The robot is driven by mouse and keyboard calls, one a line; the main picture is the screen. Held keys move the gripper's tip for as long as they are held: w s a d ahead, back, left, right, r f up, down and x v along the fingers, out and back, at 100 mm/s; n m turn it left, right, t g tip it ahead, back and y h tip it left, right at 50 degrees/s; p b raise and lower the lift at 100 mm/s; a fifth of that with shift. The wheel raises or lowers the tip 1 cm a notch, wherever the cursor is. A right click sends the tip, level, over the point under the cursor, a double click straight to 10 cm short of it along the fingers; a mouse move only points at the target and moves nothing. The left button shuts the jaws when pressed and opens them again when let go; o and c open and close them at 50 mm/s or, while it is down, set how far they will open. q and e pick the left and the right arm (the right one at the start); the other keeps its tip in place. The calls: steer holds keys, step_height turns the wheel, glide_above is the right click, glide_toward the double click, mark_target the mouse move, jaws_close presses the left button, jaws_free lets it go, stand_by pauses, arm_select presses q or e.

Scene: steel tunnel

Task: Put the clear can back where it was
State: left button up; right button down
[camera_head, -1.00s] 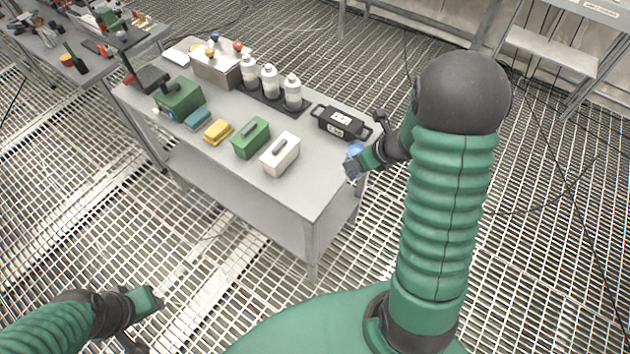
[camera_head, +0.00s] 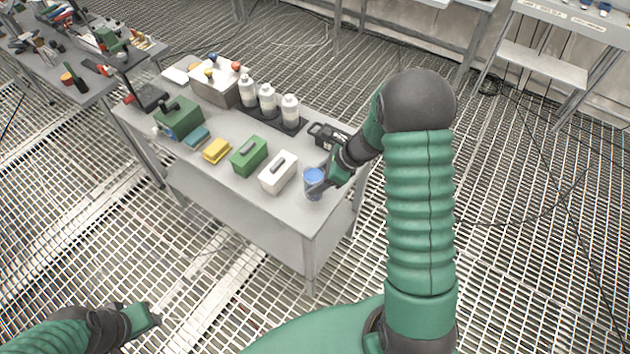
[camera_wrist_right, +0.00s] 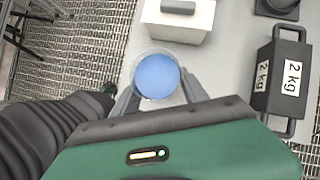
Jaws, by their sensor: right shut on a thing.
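The clear can (camera_head: 314,182) shows blue in the head view, at the right front part of the grey table, to the right of the white box. In the right wrist view the can (camera_wrist_right: 157,77) is seen from above as a blue disc with a clear rim. My right gripper (camera_head: 318,187) is shut on the can, one finger on each side of it. I cannot tell whether the can's base touches the tabletop. My left gripper (camera_head: 148,316) is at the lower left, away from the table, and its fingers do not show clearly.
The white box (camera_head: 278,173) stands close to the can, with a green box (camera_head: 249,156) further left. A black 2 kg weight (camera_wrist_right: 283,77) lies to the can's right in the wrist view. Several white bottles (camera_head: 268,101) stand behind. The table's front right corner (camera_head: 306,232) is bare.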

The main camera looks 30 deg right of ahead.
steer(key=shift+w, duration=0.65)
step_height(320, 180, down, 3)
steer(key=shift+s+a+f, duration=0.1)
steer(key=shift+s+a, duration=0.05)
steer(key=shift+f, duration=0.15)
steer(key=c, duration=0.6)
jaws_free()
